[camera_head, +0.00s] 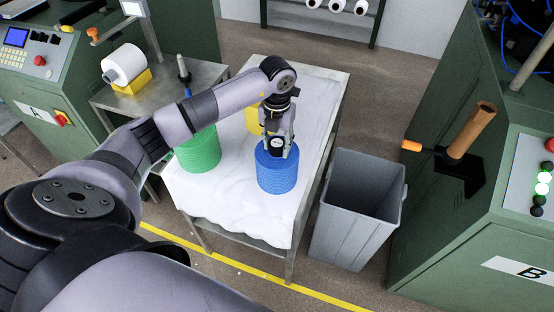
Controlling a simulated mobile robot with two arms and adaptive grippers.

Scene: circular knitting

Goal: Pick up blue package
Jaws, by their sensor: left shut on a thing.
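The blue package (277,175) is a short upright cylinder on the white-covered table (228,217), near its right edge. My left gripper (277,148) points down at the top of the package and is shut on it. The fingers are at the package's top, around its dark centre. The package appears to stand on the table; I cannot tell whether it is lifted. My right gripper is not in view.
A green package (200,152) stands left of the blue one, and a yellow package (252,121) is behind, partly hidden by my arm. A grey bin (357,205) stands right of the table. Green machines flank both sides. A side table (190,80) holds a white roll.

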